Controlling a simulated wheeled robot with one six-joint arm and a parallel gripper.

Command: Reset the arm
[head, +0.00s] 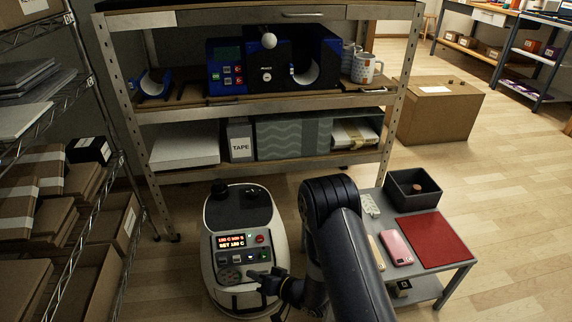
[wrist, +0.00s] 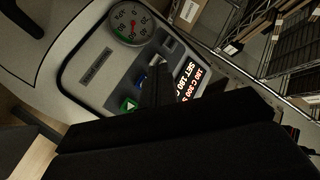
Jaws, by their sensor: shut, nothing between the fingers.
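My gripper (head: 256,277) is shut and empty at the lower right of a control panel (head: 230,257) on a white rounded housing, in the head view. My dark arm comes in from the lower right. In the wrist view the panel's red lit display (wrist: 188,82), round gauge (wrist: 128,24) and green button (wrist: 130,104) are close by. The dark gripper (wrist: 163,84) partly covers the panel there. I cannot tell whether it touches the panel. The blue and black mug press (head: 268,68) stands on the shelf with a white ball-ended handle.
White mugs (head: 366,68) stand right of the press on the metal shelf (head: 250,101). A low side table (head: 448,266) at right holds a dark bin (head: 412,190), a red mat (head: 435,239) and a pink phone-like item (head: 396,247). Boxes fill the left rack. Floor is clear at far right.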

